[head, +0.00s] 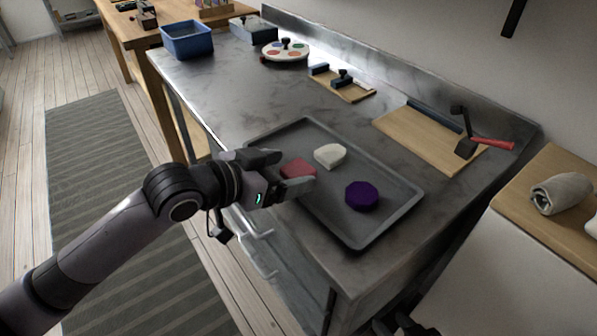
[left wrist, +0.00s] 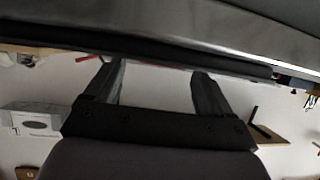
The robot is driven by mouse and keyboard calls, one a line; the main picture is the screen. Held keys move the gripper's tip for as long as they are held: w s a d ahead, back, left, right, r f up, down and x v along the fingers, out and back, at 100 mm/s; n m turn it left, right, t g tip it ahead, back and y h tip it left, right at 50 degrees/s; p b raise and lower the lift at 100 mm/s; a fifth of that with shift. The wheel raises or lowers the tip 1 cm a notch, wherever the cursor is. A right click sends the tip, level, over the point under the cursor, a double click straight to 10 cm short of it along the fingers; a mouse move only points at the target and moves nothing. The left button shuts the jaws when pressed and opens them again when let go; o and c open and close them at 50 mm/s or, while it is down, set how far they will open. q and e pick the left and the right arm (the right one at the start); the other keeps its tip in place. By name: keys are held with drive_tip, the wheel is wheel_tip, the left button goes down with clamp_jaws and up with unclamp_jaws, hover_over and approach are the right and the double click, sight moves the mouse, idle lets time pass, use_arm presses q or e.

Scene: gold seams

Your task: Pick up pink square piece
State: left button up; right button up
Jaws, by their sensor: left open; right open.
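The pink square piece (head: 298,169) lies on the dark grey tray (head: 378,232), near its left side. My left gripper (head: 284,170) comes in low from the left, with its fingers apart and the piece at its fingertips, partly between them. I cannot tell whether they touch. My right gripper (head: 408,326) is only partly seen, dark, at the bottom edge, away from the tray.
A white piece (head: 330,155) and a purple octagonal piece (head: 362,195) lie on the same tray, close to the right. A wooden board (head: 420,135) with a red-handled tool (head: 485,143) lies behind. A blue bin (head: 188,40) and round palette (head: 286,52) stand at the far end.

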sight(300, 168)
use_arm(q)
drive_tip(key=shift+x, duration=1.5)
drive_tip(key=c, duration=1.4)
